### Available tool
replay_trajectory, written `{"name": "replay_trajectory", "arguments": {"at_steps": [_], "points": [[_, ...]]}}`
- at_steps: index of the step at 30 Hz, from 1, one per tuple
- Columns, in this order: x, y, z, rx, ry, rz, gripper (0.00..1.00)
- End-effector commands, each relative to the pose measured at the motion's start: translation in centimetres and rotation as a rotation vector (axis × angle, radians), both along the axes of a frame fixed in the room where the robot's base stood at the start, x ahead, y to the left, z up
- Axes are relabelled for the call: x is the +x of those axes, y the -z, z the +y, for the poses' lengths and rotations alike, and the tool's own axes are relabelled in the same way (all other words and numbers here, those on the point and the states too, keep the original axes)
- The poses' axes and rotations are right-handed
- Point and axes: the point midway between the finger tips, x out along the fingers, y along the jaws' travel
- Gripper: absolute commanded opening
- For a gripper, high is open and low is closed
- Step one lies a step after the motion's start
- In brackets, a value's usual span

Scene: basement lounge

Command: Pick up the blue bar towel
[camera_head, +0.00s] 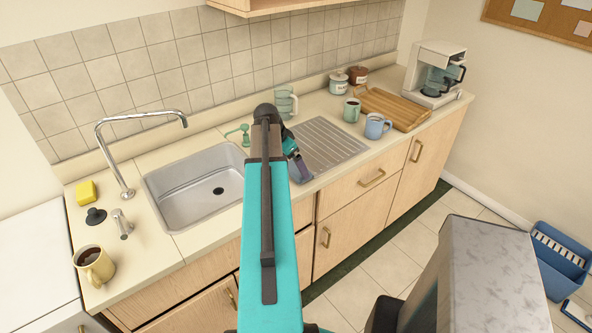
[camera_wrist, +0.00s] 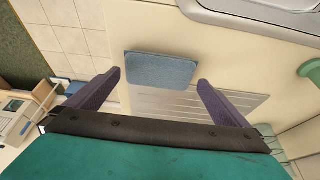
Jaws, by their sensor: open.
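The blue bar towel (camera_wrist: 161,70) shows in the wrist view as a folded, grey-blue rectangle. It lies flat on the pale counter between the sink and the grooved drainboard. My gripper (camera_wrist: 159,79) has its two purple fingers spread wide, with the towel showing between and beyond their tips. Nothing is held. In the head view my gripper (camera_head: 301,170) is over the counter near the drainboard's left edge, and my arm hides the towel there.
The steel sink (camera_head: 200,190) is left of my arm, the drainboard (camera_head: 325,143) right. A green mug (camera_head: 351,110), blue mug (camera_head: 375,126) and wooden board (camera_head: 397,108) stand farther right. A yellow mug (camera_head: 94,266) is at the left front. A blue crate (camera_head: 560,262) sits on the floor.

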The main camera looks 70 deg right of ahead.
Motion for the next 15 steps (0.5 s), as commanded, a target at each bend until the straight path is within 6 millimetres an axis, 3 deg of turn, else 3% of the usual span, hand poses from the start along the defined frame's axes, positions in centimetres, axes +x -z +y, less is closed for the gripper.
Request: {"name": "replay_trajectory", "arguments": {"at_steps": [9,15], "points": [[-0.5,2.1,-0.7,0.001,0.0,0.0,1.0],[-0.6,2.4,-0.8,0.0,0.0,0.0,1.0]]}}
